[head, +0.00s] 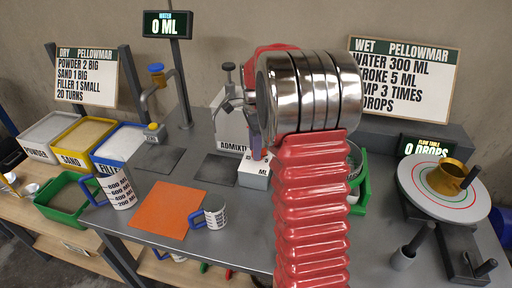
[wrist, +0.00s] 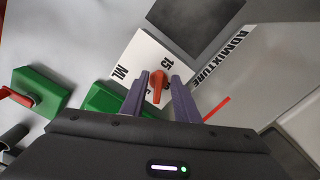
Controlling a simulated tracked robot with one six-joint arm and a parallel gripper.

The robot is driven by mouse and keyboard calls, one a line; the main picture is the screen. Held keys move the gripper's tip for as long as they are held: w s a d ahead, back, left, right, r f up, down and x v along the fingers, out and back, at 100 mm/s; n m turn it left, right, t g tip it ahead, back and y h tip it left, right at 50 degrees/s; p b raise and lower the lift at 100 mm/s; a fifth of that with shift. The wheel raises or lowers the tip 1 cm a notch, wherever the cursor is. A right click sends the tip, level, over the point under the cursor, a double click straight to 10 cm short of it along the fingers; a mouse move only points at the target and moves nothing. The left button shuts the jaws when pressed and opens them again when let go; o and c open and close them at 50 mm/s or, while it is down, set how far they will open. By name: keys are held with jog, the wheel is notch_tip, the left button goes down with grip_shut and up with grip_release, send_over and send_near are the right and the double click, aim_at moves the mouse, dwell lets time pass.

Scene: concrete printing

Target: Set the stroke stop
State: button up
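The stroke stop is an orange-red pointer knob (wrist: 158,82) on a white dial plate (wrist: 140,55) marked ML, with 15 readable at its upper side; other figures are partly hidden. In the head view the white ML block (head: 256,181) stands in front of the admixture unit (head: 231,140). My gripper (wrist: 160,76) is over the dial, its two purple fingers on either side of the knob with small gaps showing. In the head view my gripper (head: 255,148) is partly hidden behind my arm. The wet sign (head: 403,80) reads stroke 5 ML.
A green holder (head: 361,192) is right of my arm. The flow table (head: 444,190) with a brass cone stands far right.

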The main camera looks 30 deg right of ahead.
notch_tip(320, 180, up, 14)
jog(key=shift+f, duration=0.15)
dwell(0.7)
dwell(0.5)
